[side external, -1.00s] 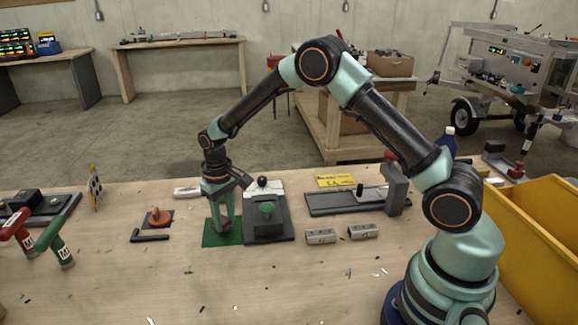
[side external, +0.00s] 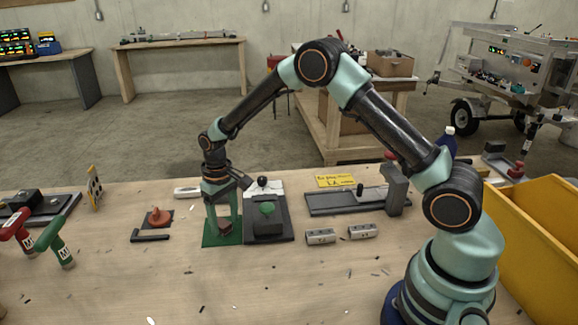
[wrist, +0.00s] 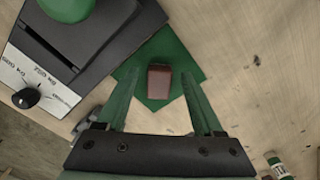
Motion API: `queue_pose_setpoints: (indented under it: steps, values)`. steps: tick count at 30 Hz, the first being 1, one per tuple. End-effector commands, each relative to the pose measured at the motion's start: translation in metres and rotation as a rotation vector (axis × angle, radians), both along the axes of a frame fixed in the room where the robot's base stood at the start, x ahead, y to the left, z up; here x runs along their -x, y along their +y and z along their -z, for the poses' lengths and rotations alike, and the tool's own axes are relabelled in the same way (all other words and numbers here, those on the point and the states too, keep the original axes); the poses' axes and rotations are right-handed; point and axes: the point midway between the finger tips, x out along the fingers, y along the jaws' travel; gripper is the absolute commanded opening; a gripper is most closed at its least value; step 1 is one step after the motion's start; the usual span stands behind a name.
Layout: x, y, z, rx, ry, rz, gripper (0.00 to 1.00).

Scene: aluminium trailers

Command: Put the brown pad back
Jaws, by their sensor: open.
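The brown pad (wrist: 159,81) is a small block lying on a green square mat (wrist: 182,60). In the side view the pad (side external: 224,227) shows low between my fingers, on the green mat (side external: 213,240). My gripper (wrist: 162,100) is open, with one finger on either side of the pad and a visible gap on both sides. In the side view my gripper (side external: 223,226) points straight down over the mat.
A dark device with a green knob (side external: 267,209) and a dial plate stands right beside the mat. The front tabletop is mostly clear.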

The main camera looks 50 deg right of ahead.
Motion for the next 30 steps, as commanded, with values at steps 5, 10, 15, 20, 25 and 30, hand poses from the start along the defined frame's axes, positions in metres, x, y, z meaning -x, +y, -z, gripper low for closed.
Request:
queue_pose_setpoints:
  steps: [5, 10, 15, 20, 25, 30]
  values:
    - [-0.001, 0.000, -0.032, 0.000, -0.006, 0.000, 0.69]
    - [-0.001, 0.000, -0.068, 0.000, -0.004, 0.000, 0.69]
    - [-0.001, 0.000, -0.096, 0.000, -0.004, 0.000, 0.69]
    - [0.000, 0.000, -0.111, 0.000, -0.001, 0.000, 0.69]
    - [0.006, -0.002, -0.129, -0.002, -0.023, 0.001, 0.69]
    - [0.030, -0.010, -0.171, -0.006, -0.098, 0.002, 0.69]
